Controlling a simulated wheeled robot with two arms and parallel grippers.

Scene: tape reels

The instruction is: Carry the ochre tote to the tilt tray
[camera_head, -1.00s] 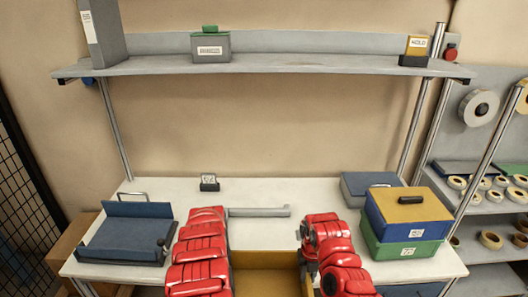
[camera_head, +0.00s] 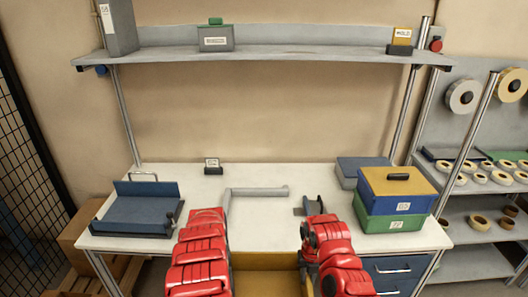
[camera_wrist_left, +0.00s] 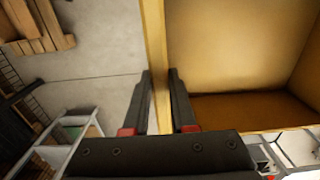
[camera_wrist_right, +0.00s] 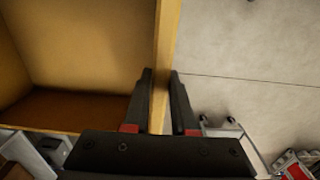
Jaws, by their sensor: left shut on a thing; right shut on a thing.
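The ochre tote (camera_head: 265,262) is an open, box-like bin at the bottom centre of the head view, in front of the table. Its inside is empty where it shows. My left gripper (camera_wrist_left: 160,95) is shut on one side wall of the tote (camera_wrist_left: 235,55). My right gripper (camera_wrist_right: 162,95) is shut on the opposite wall of the tote (camera_wrist_right: 85,50). In the head view my red arms hide much of both sides. A blue tray (camera_head: 135,210) with a raised back panel and wire handle stands on the left of the table; it looks like the tilt tray.
The white table (camera_head: 240,215) has a bare middle, with a grey bar (camera_head: 258,191) and a dark dispenser-like thing (camera_head: 312,206). A blue box with an ochre lid (camera_head: 400,188) sits on a green box (camera_head: 392,222) at right. A grey shelf (camera_head: 270,55) spans above.

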